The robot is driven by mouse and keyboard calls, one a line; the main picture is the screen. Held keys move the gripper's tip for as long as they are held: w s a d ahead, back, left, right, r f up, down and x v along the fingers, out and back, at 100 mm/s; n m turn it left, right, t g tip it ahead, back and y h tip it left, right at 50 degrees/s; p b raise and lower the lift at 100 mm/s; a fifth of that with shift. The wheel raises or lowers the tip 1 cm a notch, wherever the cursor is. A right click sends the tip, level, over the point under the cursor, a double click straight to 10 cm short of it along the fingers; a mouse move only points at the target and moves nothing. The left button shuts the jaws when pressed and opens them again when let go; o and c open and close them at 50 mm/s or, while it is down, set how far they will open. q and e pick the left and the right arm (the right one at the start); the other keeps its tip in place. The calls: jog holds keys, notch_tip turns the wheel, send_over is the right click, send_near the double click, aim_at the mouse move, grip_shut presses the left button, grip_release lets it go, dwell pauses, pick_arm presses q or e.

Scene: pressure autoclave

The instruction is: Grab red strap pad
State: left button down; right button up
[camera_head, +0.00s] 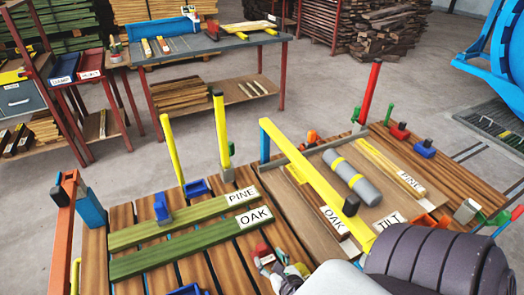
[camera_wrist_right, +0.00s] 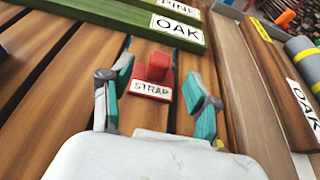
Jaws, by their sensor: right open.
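The red strap pad (camera_wrist_right: 151,90) has a raised red block and a white STRAP label. It sits on the brown slatted table, just below the green OAK board, in the right wrist view. In the head view its red top (camera_head: 262,250) shows, partly covered by my right gripper (camera_head: 284,270). In the wrist view my right gripper (camera_wrist_right: 158,78) is open, with one teal-tipped finger on each side of the pad. I see a gap between each finger and the pad. My left gripper is not in view.
Green boards labelled PINE (camera_head: 180,222) and OAK (camera_head: 190,249) lie left of the pad. A brown OAK board (camera_wrist_right: 285,85), a grey roll (camera_head: 352,177) and a long yellow bar (camera_head: 310,178) lie to the right. Upright yellow posts (camera_head: 222,135) stand behind the green boards.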

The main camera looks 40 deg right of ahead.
aim_at(264, 250)
jog(key=x, duration=0.7)
jog(key=shift+s+f, duration=0.1)
jog(key=shift+f, duration=0.2)
grip_shut()
